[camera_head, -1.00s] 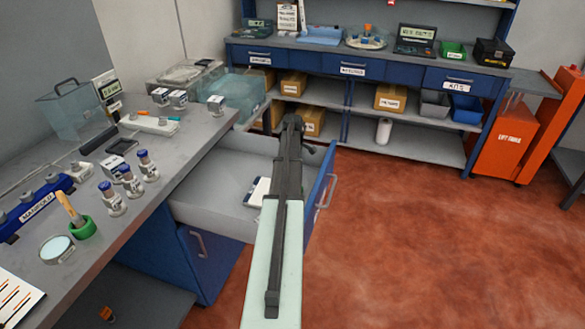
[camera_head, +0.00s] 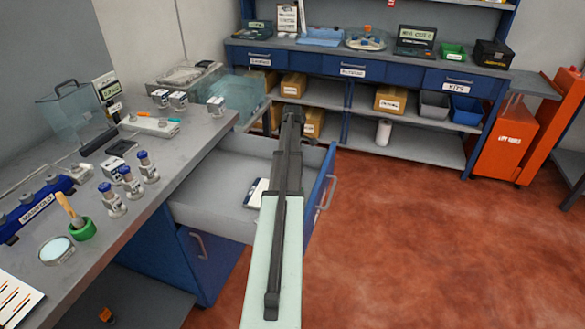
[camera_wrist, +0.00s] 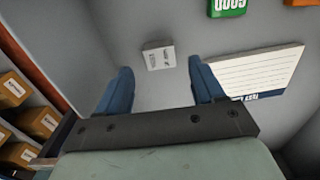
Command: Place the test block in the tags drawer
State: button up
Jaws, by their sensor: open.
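A small white block (camera_wrist: 158,55) with printed marks, likely the test block, lies on the grey drawer floor in the wrist view. My gripper (camera_wrist: 160,66) is open, its two blue fingers apart on either side of the block's line. The block shows beyond the fingertips with clear gaps to both. In the head view the open drawer (camera_head: 208,207) pulls out from the left bench, and my arm reaches over it. My arm hides part of the drawer, and I cannot see the block there. No label on this drawer is readable.
A lined pad (camera_wrist: 262,72) lies right of the block, close to the right finger. A green tag (camera_wrist: 228,7) and an orange piece (camera_wrist: 301,2) lie farther off. The bench (camera_head: 175,165) with vials (camera_head: 131,181) is left of the drawer; open floor is right.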

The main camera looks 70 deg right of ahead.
notch_tip(320, 180, up, 8)
dwell(0.4)
dwell(1.1)
